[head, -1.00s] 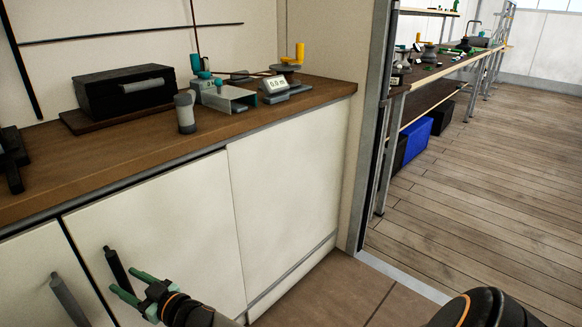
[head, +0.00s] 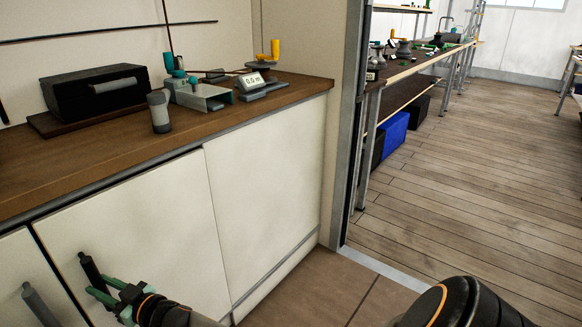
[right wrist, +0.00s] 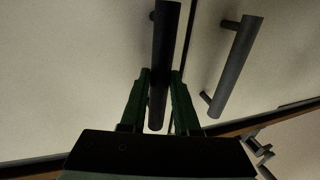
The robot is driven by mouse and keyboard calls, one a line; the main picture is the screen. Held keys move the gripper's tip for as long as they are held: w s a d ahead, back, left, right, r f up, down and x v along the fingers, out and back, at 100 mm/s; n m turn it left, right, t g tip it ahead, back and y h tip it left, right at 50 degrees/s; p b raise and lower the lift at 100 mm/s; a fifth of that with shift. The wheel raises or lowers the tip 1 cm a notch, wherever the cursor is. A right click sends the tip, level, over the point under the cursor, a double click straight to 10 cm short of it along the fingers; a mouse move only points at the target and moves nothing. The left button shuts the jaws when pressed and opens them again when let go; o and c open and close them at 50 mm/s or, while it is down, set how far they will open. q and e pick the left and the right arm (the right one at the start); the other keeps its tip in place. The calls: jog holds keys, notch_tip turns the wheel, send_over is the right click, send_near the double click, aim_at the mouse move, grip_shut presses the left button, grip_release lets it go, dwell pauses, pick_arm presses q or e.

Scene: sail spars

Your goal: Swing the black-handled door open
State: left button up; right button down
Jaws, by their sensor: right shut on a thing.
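The black handle (head: 91,270) is an upright bar on a cream cabinet door (head: 140,235) under the wooden counter. My right gripper (head: 99,287), with green fingers, is at its lower part. In the right wrist view the black handle (right wrist: 165,50) runs down between the two fingers (right wrist: 160,80), and they are shut on it. The door looks shut or nearly so, with a dark gap along its left edge. My left gripper is not in view.
A grey handle (head: 41,304) is on the neighbouring door to the left. The counter (head: 120,145) holds a black box (head: 95,90), a grey cylinder (head: 159,112) and small instruments. A doorway post (head: 347,130) stands to the right, with open wooden floor (head: 470,190) beyond.

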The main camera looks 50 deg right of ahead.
jog(key=shift+s+d+r+p, duration=0.1)
jog(key=shift+s+d+p, duration=0.05)
jog(key=shift+s+p, duration=0.4)
jog(key=p+v, duration=0.4)
jog(key=v, duration=0.4)
jog(key=shift+p, duration=0.35)
jog(key=shift+d, duration=0.15)
jog(key=d+p+v, duration=0.2)
jog(key=p+v, duration=0.2)
jog(key=v, duration=0.5)
jog(key=shift+w, duration=0.35)
